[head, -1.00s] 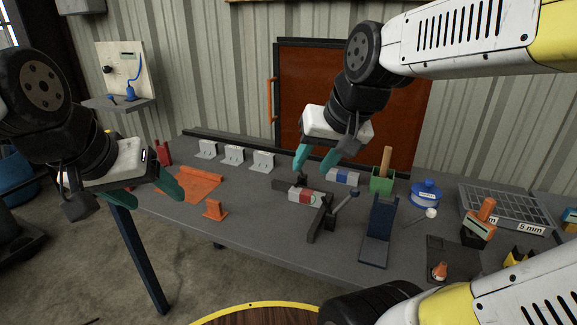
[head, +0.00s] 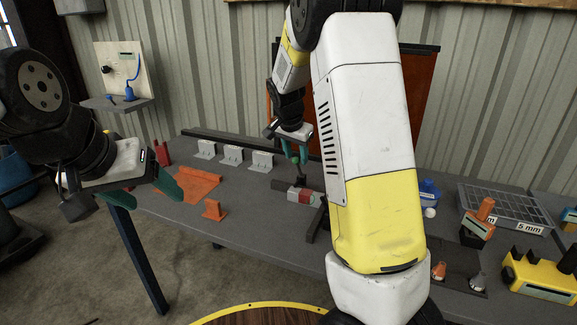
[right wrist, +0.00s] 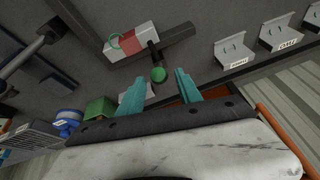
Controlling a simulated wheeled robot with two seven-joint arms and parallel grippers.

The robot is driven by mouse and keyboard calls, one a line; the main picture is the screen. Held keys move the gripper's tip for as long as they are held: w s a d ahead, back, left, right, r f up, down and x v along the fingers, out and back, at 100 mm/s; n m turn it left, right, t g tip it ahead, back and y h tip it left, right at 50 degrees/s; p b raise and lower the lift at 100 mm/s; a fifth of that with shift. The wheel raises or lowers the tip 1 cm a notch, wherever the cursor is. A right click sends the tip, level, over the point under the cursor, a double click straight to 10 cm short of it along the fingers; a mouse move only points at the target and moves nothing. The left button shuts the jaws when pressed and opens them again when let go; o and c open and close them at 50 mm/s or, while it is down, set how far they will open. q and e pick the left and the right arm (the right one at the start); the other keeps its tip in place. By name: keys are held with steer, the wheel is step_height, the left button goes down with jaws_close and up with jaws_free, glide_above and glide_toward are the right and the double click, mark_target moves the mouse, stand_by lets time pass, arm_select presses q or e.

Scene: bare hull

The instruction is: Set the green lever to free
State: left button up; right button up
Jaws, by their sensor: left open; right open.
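The lever shows in the right wrist view as a dark stem with a round green knob (right wrist: 158,74). It rises beside a block with white and red faces (right wrist: 130,41) on a dark bar; the block also shows in the head view (head: 303,195). A thin green ring lies on the block. My right gripper (right wrist: 160,86) is open, with the knob just beyond and between its teal fingertips; I see no grip on it. In the head view my right gripper (head: 299,155) is over the lever and hides its knob. My left gripper (head: 155,192) is open and empty at the left.
Orange pieces (head: 214,210) and several grey brackets (head: 232,154) stand on the grey table (head: 255,225). A grey tray (head: 510,203) and a yellow block (head: 540,275) are at the right. My right arm hides much of the table's middle.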

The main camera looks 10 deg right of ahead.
mark_target(299, 174)
steer(key=shift+w+d+f, duration=0.15)
steer(key=shift+w+f, duration=0.05)
steer(key=shift+f, duration=0.45)
steer(key=x, duration=0.6)
steer(key=shift+w+d+f, duration=0.1)
steer(key=shift+w+f, duration=0.05)
steer(key=shift+f, duration=0.2)
jaws_close()
stand_by(0.6)
